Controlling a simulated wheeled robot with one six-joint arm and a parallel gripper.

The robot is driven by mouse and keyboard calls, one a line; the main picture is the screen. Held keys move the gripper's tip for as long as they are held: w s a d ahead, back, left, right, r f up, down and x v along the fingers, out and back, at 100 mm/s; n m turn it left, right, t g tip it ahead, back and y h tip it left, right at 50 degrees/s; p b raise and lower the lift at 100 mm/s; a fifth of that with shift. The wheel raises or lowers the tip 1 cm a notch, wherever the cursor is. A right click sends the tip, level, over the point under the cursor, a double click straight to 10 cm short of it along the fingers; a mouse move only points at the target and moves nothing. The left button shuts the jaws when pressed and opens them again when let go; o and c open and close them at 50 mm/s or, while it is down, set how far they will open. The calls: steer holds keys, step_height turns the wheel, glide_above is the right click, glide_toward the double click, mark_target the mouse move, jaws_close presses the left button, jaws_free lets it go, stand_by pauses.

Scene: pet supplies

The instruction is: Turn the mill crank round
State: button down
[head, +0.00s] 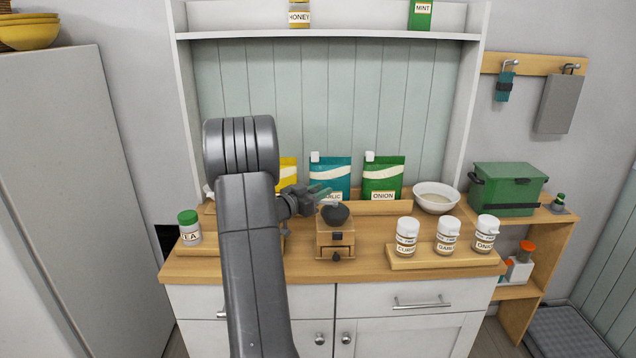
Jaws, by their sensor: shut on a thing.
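The mill (335,238) is a small wooden box with a dark bowl-shaped top and a small drawer with a dark knob. It stands upright on the wooden counter, right of my arm. My gripper (322,194) is just above and behind the mill's top, reaching in from the left. It is shut on the mill crank at the top. The crank itself is mostly hidden by the fingers, so its exact direction is hard to tell.
Three labelled jars stand on a wooden board (440,258) to the right. A green-lidded jar (188,228) stands left of my arm. Behind are the garlic pouch (330,177), the onion pouch (383,178) and a white bowl (436,196). Counter in front of the mill is clear.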

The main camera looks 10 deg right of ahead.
steer(key=shift+w+d+m+g+h+p, duration=0.2)
steer(key=shift+m+g+h+p, duration=0.2)
steer(key=shift+g, duration=0.2)
steer(key=shift+w+d+m+g+h+p, duration=0.15)
steer(key=shift+m+g+h+p, duration=0.2)
steer(key=shift+m+g, duration=0.2)
steer(key=shift+g, duration=0.25)
steer(key=c, duration=1.1)
jaws_free()
steer(key=shift+c, duration=0.2)
steer(key=b+v, duration=0.2)
steer(key=v, duration=1.2)
steer(key=shift+b, duration=0.4)
steer(key=shift+w+d, duration=0.1)
